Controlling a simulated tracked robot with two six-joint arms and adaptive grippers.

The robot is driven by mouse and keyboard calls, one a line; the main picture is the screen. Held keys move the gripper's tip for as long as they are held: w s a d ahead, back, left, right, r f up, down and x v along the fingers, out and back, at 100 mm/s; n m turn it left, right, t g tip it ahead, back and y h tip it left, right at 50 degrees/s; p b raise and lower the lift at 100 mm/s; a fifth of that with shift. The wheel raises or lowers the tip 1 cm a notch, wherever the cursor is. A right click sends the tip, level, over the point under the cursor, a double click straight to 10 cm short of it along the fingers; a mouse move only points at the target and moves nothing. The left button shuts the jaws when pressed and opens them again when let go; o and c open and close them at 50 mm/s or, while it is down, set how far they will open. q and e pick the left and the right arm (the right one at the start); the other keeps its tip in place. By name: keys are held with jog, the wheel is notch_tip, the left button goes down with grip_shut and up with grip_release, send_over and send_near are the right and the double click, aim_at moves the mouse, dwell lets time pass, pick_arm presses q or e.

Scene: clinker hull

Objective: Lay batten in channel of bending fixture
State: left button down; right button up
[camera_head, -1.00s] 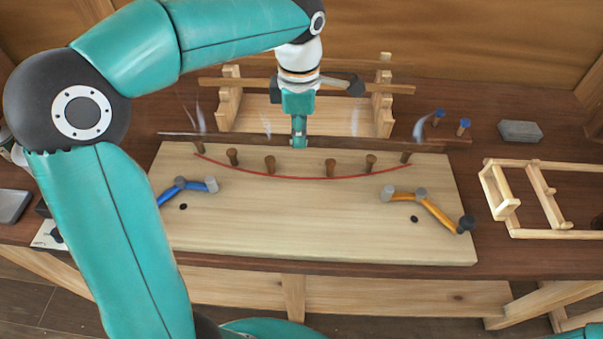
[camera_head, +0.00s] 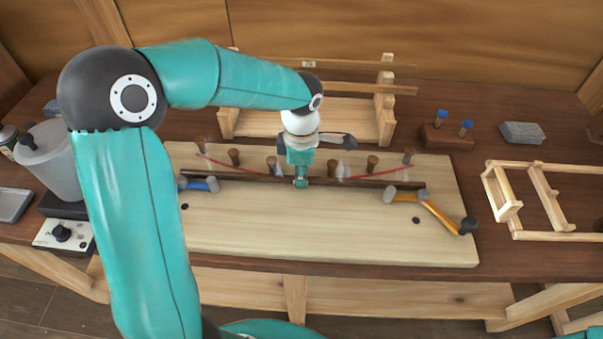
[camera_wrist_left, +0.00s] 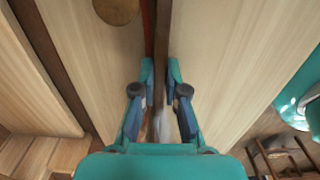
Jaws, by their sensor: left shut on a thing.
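My left gripper (camera_head: 301,183) is shut on the middle of a long, dark, steaming batten (camera_head: 345,184). The batten lies left to right over the pale board of the bending fixture (camera_head: 300,235), on the near side of several brown pegs (camera_head: 372,164). It looks straight; whether it touches the board I cannot tell. A red curved line (camera_head: 385,172) shows behind it. In the left wrist view the batten (camera_wrist_left: 162,40) runs between the fingers, beside the red line. My right gripper is out of view.
A wooden rack (camera_head: 385,110) with pale strips stands behind the fixture. A block with blue-topped pegs (camera_head: 447,138), a grey block (camera_head: 522,133) and a wooden frame (camera_head: 515,205) are at right. A translucent bucket (camera_head: 52,160) and a knobbed box (camera_head: 65,236) are at left. The board's front is clear.

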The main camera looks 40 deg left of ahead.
pick_arm(q)
jog(key=shift+f, duration=0.1)
jog(key=c, duration=1.2)
grip_release()
notch_tip(320, 180, up, 12)
